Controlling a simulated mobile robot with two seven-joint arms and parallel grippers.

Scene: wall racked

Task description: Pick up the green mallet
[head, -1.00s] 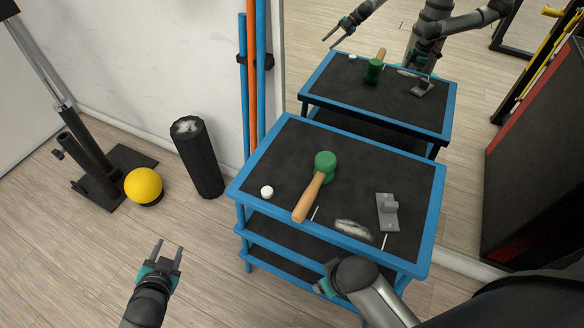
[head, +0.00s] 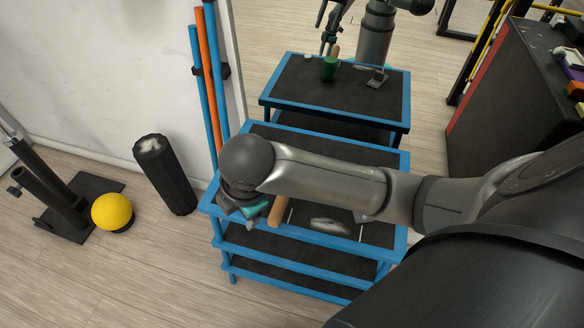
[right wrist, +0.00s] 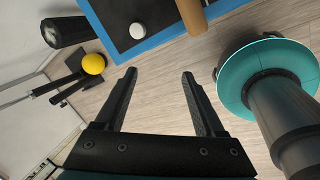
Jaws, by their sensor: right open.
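The green mallet lies on the blue-framed cart (head: 401,160). In the head view my right arm hides its green head, and only part of the wooden handle (head: 277,212) shows. The green head appears in the mirror reflection (head: 330,69). My right gripper (head: 248,210) is over the cart's left front corner, left of the handle. In the right wrist view the jaws (right wrist: 159,75) are open and empty. The handle end (right wrist: 190,14) lies beyond them, towards the top and slightly right. My left gripper is not in view.
A white ball (right wrist: 137,31) lies on the cart top. A silvery irregular object (head: 331,226) lies near the front edge. A black roller (head: 166,176) and a yellow ball (head: 112,211) stand on the floor left. The mirror is behind the cart.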

